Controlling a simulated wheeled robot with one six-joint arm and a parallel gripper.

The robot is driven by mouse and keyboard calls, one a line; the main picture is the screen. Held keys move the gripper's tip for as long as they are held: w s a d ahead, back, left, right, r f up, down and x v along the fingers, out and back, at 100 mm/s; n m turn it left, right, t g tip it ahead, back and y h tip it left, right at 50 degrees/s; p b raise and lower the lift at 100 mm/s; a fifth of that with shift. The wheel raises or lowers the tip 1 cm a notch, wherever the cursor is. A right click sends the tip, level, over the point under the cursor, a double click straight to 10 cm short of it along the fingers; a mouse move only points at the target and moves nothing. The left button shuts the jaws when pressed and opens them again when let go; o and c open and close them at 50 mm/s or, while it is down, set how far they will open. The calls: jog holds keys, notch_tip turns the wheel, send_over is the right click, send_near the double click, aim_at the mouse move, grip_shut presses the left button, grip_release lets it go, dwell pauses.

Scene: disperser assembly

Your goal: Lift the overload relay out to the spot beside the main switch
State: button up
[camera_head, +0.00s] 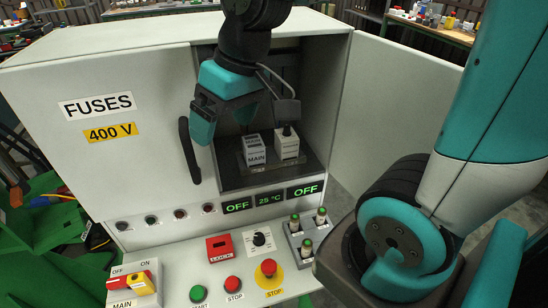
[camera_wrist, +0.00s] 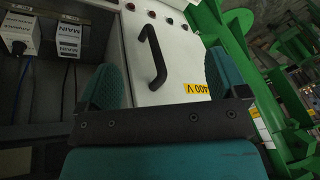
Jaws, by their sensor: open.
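Two white blocks stand side by side in the open cabinet bay. The left one (camera_head: 256,155) reads MAIN; the right one (camera_head: 287,146) has a dark knob on top. Which is the overload relay I cannot tell for sure. In the wrist view they are at upper left, the MAIN block (camera_wrist: 68,36) and the knobbed block (camera_wrist: 19,30). My gripper (camera_head: 225,118) is open and empty, above and left of the blocks, by the bay's left edge. The main switch (camera_head: 140,283), red and yellow, is on the sloped panel at lower left.
The FUSES door (camera_head: 90,165) with its black handle (camera_head: 189,150) borders the bay's left side. An open door panel (camera_head: 395,105) stands on the right. Buttons, a red lock box (camera_head: 220,247) and a rack of small green-topped parts (camera_head: 308,232) occupy the panel.

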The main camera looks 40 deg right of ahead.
jog(key=w+d+f+m+t+h+b, duration=0.1)
jog(key=w+d+f+m+b, duration=0.1)
jog(key=w+d+f+b, duration=0.25)
jog(key=w+d+f+m+h+b, duration=0.1)
jog(key=w+d+f+m, duration=0.15)
jog(key=d+f, duration=0.4)
jog(key=m+h+b, duration=0.3)
jog(key=m+b, duration=0.1)
jog(key=b, duration=0.1)
send_near(288, 131)
jog(key=f, duration=0.2)
jog(key=shift+n+t, duration=0.25)
jog(key=shift+t, duration=0.05)
jog(key=x, duration=0.3)
jog(key=p+x, duration=0.1)
jog(key=x, duration=0.1)
jog(key=shift+w+d, duration=0.1)
jog(key=shift+d, duration=0.25)
jog(key=x, duration=0.5)
jog(key=shift+w+a+f, duration=0.1)
jog(key=shift+f, duration=0.35)
jog(key=c, duration=1.2)
jog(key=shift+r, duration=0.1)
